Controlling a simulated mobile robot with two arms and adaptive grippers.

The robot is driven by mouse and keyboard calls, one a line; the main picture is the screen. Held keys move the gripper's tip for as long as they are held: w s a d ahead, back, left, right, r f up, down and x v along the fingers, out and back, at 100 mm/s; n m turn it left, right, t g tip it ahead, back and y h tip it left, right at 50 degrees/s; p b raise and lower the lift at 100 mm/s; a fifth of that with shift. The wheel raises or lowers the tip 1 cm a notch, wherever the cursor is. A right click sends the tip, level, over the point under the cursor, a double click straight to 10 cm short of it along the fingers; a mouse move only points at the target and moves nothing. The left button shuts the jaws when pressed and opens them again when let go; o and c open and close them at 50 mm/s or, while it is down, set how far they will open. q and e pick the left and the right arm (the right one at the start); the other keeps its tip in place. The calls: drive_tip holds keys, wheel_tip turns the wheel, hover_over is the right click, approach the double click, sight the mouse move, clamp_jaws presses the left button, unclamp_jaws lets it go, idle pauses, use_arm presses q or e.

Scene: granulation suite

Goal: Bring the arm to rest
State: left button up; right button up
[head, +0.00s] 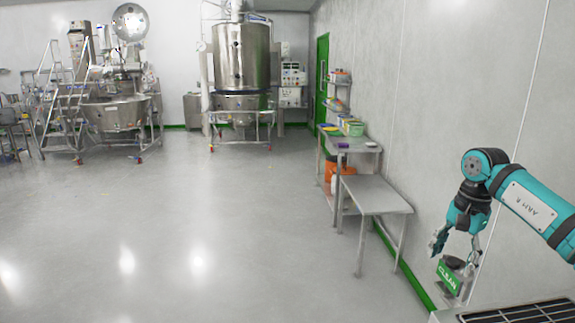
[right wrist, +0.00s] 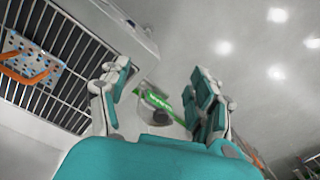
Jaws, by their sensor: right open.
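My right arm comes in from the right of the head view, bent so that its gripper (head: 455,243) points down. In the right wrist view the two fingers of this gripper (right wrist: 160,85) stand wide apart with nothing clasped between them. A green sign reading CLEAN (head: 449,277) with a dark round part behind it is just below the fingers in the head view. In the right wrist view the green sign (right wrist: 160,101) shows beyond the gap between the fingers. My left gripper is not in view.
A dark slatted surface (head: 520,312) lies at the lower right. A bare steel table (head: 376,194) stands along the right wall, with a stocked bench (head: 352,147) behind it. Steel process machines (head: 241,60) stand at the back. The floor at centre and left is open.

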drive_tip(key=w+a+f+m+t+y, duration=0.25)
drive_tip(key=a+f+m+y, duration=0.7)
drive_tip(key=a+f, duration=0.95)
wheel_tip(320, 180, down, 15)
drive_tip(key=a+m+t+y, duration=0.15)
drive_tip(key=m+t, duration=0.55)
drive_tip(key=m, duration=1.2)
drive_tip(key=s+d+f+m+h, duration=0.45)
drive_tip(key=s+f+m, duration=0.5)
drive_tip(key=f, duration=0.25)
drive_tip(key=s+d+f+m+h, duration=0.3)
drive_tip(key=s+f+m+h, duration=0.2)
drive_tip(key=s+f+m, duration=0.45)
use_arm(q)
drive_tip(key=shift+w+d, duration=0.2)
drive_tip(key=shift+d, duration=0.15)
use_arm(e)
drive_tip(key=s+f+m+g, duration=0.3)
drive_tip(key=s+f, duration=0.1)
drive_tip(key=s, duration=0.8)
drive_tip(key=s+f+m+g+h, duration=0.1)
drive_tip(key=s+f+m, duration=0.3)
drive_tip(key=s, duration=0.8)
drive_tip(key=s+d+f+m+g+h, duration=0.1)
drive_tip(key=s+f+m+g, duration=0.2)
drive_tip(key=s, duration=0.9)
wheel_tip(320, 180, down, 4)
drive_tip(key=shift+s+r+g, duration=0.15)
drive_tip(key=shift+r+g, duration=0.1)
drive_tip(key=shift+g, duration=0.6)
